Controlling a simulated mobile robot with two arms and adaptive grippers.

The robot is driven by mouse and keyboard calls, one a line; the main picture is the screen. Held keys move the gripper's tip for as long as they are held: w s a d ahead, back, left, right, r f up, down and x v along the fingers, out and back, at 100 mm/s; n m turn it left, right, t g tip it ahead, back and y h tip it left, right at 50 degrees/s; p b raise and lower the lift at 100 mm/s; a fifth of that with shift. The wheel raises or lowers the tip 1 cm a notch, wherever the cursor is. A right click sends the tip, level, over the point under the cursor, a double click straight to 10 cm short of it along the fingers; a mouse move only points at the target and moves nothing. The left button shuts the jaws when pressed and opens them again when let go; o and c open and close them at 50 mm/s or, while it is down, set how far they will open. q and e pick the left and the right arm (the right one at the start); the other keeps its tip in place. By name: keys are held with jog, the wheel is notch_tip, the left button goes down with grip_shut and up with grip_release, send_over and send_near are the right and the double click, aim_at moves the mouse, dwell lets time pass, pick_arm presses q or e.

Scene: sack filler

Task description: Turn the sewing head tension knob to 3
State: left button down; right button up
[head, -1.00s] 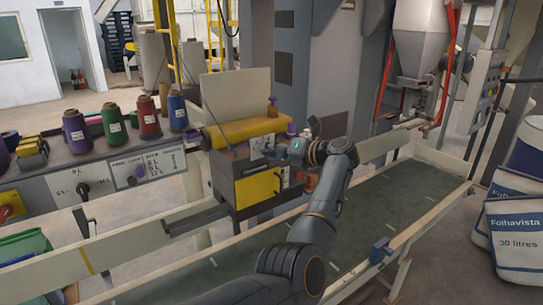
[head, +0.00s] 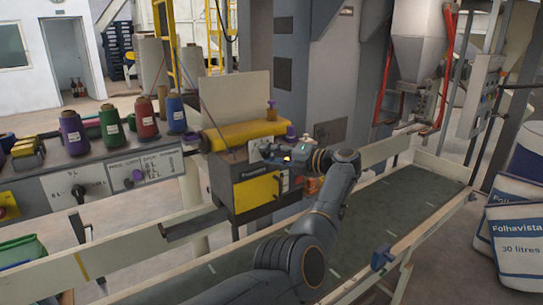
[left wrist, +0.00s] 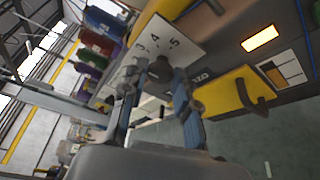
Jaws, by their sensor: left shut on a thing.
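The sewing head (head: 240,133) has a yellow top arm and a dark box with a yellow cover below. My left gripper (head: 267,152) is at its front face, over the small pale dial plate (head: 254,150). In the left wrist view the dial plate (left wrist: 172,38) shows the numbers 3, 4 and 5. The grey tension knob (left wrist: 141,66) sits beside these numbers, between the fingertips of my left gripper (left wrist: 146,72), which is shut on it. The fingers partly cover the knob, and I cannot tell which number it points to. My right gripper is not in view.
A conveyor belt (head: 405,205) with pale rails runs below the sewing head. A control panel (head: 85,184) with knobs and several thread cones stands at left. White sacks (head: 515,240) stand at right. A lit amber display (left wrist: 260,38) is near the dial plate.

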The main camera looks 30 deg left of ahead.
pick_arm(q)
jog(key=c, duration=1)
grip_release()
jog(key=d, duration=0.4)
jog(key=d+r, duration=0.1)
jog(key=d, duration=0.6)
jog(key=shift+d+r, duration=0.3)
jog(key=shift+d, duration=0.1)
jog(key=shift+f, duration=0.1)
